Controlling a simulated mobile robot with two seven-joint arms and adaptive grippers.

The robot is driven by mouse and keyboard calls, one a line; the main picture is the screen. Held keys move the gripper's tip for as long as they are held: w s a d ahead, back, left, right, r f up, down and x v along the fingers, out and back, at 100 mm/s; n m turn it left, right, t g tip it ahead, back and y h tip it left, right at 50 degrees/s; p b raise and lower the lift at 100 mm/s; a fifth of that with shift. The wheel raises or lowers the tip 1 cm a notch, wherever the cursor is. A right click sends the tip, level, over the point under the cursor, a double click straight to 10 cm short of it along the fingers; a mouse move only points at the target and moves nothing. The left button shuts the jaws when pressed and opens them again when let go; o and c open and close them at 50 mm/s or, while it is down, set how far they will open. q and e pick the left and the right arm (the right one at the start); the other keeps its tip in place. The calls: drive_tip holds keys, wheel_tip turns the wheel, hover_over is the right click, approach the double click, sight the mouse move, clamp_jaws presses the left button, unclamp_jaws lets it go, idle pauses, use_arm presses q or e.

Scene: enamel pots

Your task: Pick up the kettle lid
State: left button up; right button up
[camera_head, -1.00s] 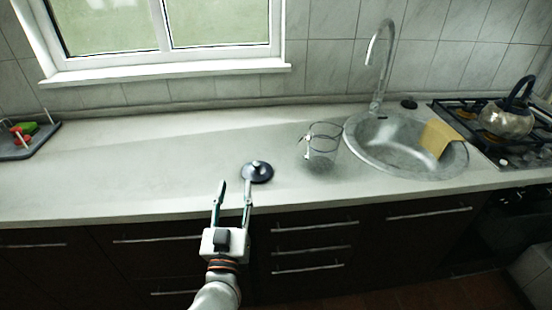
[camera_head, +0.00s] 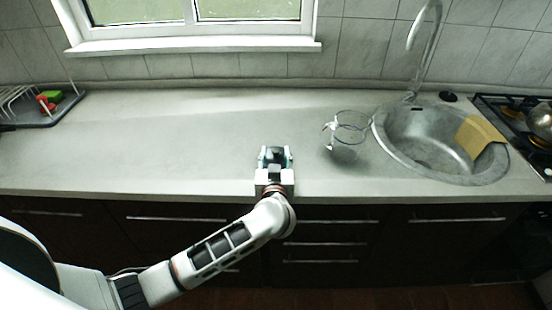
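My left gripper (camera_head: 275,153) is over the front part of the worktop, left of the glass jar. It is seen from behind and above, foreshortened, with its dark housing in front of the fingertips. Finger parts show on both sides of the housing, but I cannot tell whether the tips are apart or shut on anything. The kettle lid, a dark disc with a pale knob in the earlier view, is hidden now, likely behind this gripper. The kettle (camera_head: 541,121) is partly visible on the hob at the right edge. My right gripper is not in view.
A clear glass jar (camera_head: 350,128) stands right of the gripper. Beyond it is a round steel sink (camera_head: 395,150) with a yellow cloth (camera_head: 478,134) and a tall tap (camera_head: 424,30). A dish rack (camera_head: 40,105) is far left. The worktop (camera_head: 150,140) between is clear.

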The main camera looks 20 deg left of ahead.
use_arm(q)
drive_tip(key=shift+x, duration=1.25)
clamp_jaws()
